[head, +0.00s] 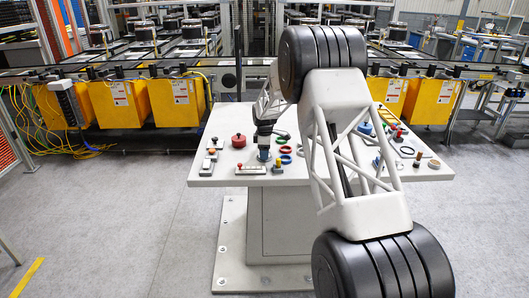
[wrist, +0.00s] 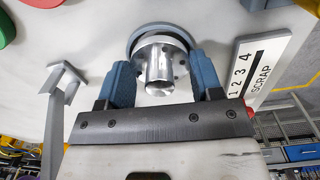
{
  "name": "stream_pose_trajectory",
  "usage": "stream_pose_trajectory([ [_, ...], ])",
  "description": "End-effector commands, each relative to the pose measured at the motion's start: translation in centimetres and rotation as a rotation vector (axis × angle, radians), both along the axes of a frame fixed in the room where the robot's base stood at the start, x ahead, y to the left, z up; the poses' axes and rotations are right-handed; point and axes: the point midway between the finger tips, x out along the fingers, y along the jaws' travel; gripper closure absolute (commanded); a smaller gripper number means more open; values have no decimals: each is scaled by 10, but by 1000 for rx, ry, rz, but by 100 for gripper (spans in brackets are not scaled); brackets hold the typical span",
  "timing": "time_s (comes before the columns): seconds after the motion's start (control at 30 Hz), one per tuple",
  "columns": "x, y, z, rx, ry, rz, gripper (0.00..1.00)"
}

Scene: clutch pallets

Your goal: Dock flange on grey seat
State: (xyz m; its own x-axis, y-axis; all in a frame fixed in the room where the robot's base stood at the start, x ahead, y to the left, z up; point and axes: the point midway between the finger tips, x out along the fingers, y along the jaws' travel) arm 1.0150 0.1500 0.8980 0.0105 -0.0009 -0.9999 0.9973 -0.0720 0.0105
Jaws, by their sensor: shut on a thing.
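My gripper (wrist: 160,82) is shut on a silver metal flange (wrist: 159,68), with one blue finger on each side of it. The flange has a round plate with bolt holes and a short hub that points toward the wrist camera. A grey-blue ring (wrist: 163,26), which looks like the grey seat, shows behind the flange's far edge. The flange covers most of it. I cannot tell whether the flange touches it or hangs above it. In the head view my gripper (head: 263,154) is low over the left part of the table; the flange cannot be made out there.
A white plate marked 1 2 3 4 SCRAP (wrist: 265,65) lies close to the right finger. A grey bracket (wrist: 62,85) stands left of the left finger. The pale table (head: 222,180) carries a red round part (head: 238,141) and several rings and small parts.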

Motion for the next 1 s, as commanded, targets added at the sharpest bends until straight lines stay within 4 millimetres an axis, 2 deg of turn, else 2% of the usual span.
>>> stream_pose_trajectory([
  [0.63, 0, 0, -7, 0, 0, 0, 74],
  [0.67, 0, 0, -8, 0, -1, 0, 39],
  [0.7, 0, 0, -7, 0, -1, 0, 33],
  [0.73, 0, 0, -7, 0, -1, 0, 30],
  [1.0, 0, 0, -8, 0, 0, 0, 30],
])
